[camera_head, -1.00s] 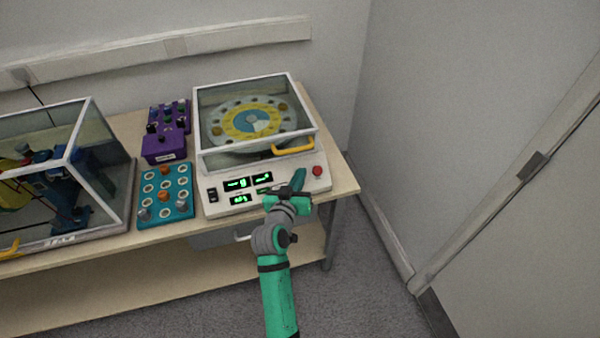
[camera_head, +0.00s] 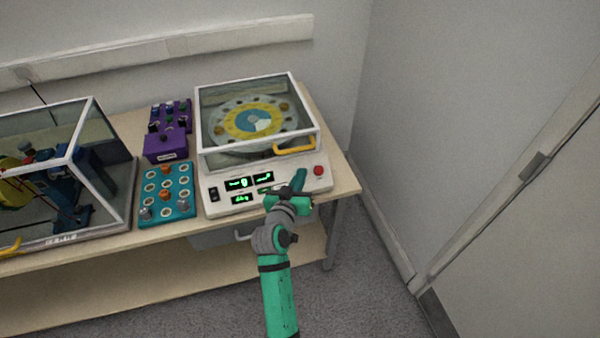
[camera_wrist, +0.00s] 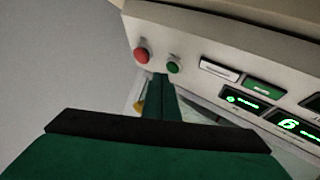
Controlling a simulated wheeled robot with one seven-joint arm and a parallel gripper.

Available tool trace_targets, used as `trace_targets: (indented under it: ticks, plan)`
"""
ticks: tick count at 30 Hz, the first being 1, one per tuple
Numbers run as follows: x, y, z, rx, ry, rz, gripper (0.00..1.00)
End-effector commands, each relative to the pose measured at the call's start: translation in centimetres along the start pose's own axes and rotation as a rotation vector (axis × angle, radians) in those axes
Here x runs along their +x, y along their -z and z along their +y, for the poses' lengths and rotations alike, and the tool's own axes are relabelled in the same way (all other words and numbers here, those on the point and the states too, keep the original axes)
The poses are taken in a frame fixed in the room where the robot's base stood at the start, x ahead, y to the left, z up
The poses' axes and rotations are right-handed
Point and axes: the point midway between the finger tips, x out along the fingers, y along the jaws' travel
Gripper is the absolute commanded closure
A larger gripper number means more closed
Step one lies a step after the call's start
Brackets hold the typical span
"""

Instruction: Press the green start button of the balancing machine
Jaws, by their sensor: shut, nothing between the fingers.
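The balancing machine (camera_head: 213,170) is a white box on the bench, with a disc under a clear framed cover and a front panel. In the wrist view its green button (camera_wrist: 173,67) sits beside a round red button (camera_wrist: 141,55). The red button also shows in the head view (camera_head: 318,170), at the panel's right end. My gripper (camera_wrist: 161,78) is shut and empty, its fingertips showing just below and between the two buttons. In the head view my gripper (camera_head: 299,176) is over the panel's right part and hides the green button. Whether the fingertips touch the panel is unclear.
A teal box with round sockets (camera_head: 180,180) and purple control boxes (camera_head: 165,148) stand left of the machine. A framed clear case (camera_head: 105,150) stands further left. The cover has a yellow handle (camera_head: 295,146) close to my gripper. Floor right of the bench is clear.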

Motion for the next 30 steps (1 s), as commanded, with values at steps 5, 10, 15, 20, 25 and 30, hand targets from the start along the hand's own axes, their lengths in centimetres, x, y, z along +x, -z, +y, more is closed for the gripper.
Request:
trace_targets:
  ticks: [5,10,15,20,25,30]
  plan:
    - [0.38,-0.22,-0.39,0.000,0.001,0.000,1.00]
    - [0.56,-0.29,-0.65,0.000,0.003,0.001,1.00]
    - [0.55,-0.30,-0.65,0.000,0.003,0.001,1.00]
    - [0.48,-0.26,-0.99,-0.001,0.007,0.002,1.00]
    - [0.60,-0.34,-1.00,-0.001,0.006,0.002,1.00]
    - [0.82,-0.50,-0.79,-0.001,0.002,0.000,1.00]
